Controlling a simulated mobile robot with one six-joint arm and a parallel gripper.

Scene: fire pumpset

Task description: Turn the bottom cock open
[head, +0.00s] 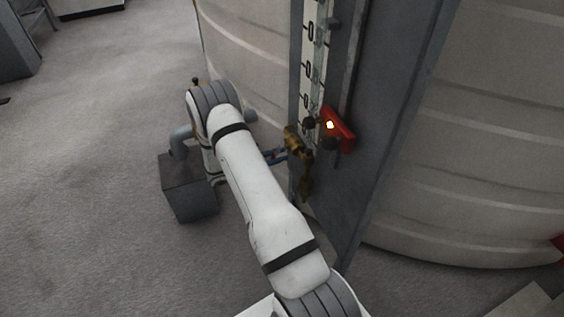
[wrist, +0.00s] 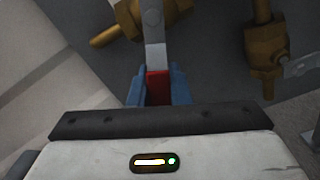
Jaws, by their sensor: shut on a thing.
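The bottom cock is a brass fitting (head: 294,138) at the lower end of the gauge on the grey column. In the wrist view its brass body (wrist: 128,18) is at the top, partly cut off by the frame. Its flat steel lever (wrist: 154,45) runs down the picture to a red grip (wrist: 158,86). My gripper (wrist: 158,74) has its blue fingers shut on the red grip, one on each side. In the head view my gripper (head: 276,154) is just left of the cock, small and partly hidden by my arm.
A second brass fitting (wrist: 266,45) with a steel lever hangs to the right in the wrist view. The gauge scale (head: 313,50) rises above the cock, with a red bracket (head: 338,130) beside it. A large ribbed tank (head: 480,130) stands behind. Open floor (head: 90,180) lies left.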

